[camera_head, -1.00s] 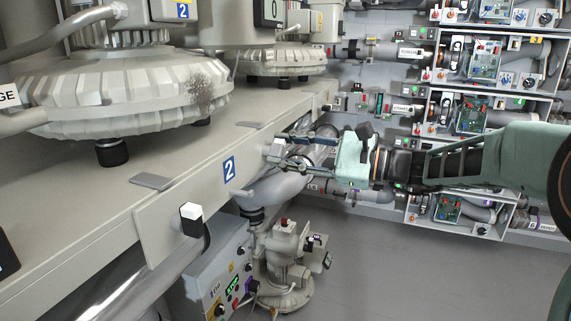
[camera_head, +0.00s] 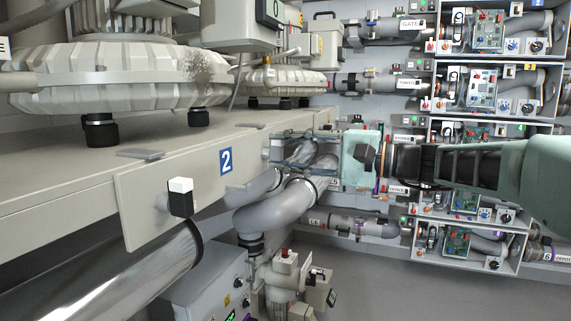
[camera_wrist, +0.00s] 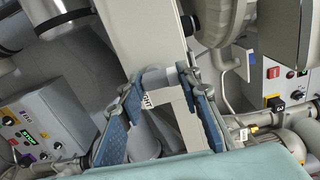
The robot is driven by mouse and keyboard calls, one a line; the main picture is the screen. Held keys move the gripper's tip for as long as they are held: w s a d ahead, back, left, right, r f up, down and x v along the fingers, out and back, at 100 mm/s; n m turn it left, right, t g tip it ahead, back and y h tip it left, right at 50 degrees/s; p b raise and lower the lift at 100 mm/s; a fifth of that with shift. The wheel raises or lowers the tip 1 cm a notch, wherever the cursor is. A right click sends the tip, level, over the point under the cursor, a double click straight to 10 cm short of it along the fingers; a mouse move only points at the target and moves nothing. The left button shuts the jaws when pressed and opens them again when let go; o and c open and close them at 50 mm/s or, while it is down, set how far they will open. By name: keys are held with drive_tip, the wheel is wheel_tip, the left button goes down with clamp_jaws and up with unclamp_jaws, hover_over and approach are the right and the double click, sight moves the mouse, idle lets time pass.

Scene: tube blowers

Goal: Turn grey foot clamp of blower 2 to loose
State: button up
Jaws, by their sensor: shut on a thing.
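The grey foot clamp (camera_head: 265,154) sits on the front edge of the long bench, right of the blue 2 label (camera_head: 226,160). My gripper (camera_head: 277,148) reaches it from the right, its fingertips at the clamp. In the wrist view my gripper's two blue-padded fingers (camera_wrist: 163,85) stand on either side of a pale grey angled part (camera_wrist: 185,115) with a small, partly hidden word label (camera_wrist: 148,101). The gripper is shut on the clamp; the fingers hide much of it in the head view. Blower 2 (camera_head: 110,82) stands on the bench at left.
A second clamp-like handle, black with a white top (camera_head: 181,196), stands out from the bench front (camera_head: 140,215) at left. Thick grey pipes (camera_head: 285,205) run just below my gripper. Racks of pipes and circuit boards (camera_head: 490,90) fill the back wall.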

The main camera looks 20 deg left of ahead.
drive_tip(key=shift+n, duration=0.4)
drive_tip(key=o, duration=1.2)
drive_tip(key=shift+c, duration=0.2)
drive_tip(key=shift+d, duration=0.15)
drive_tip(key=s+d, duration=0.1)
drive_tip(key=d, duration=1)
drive_tip(key=shift+d, duration=0.4)
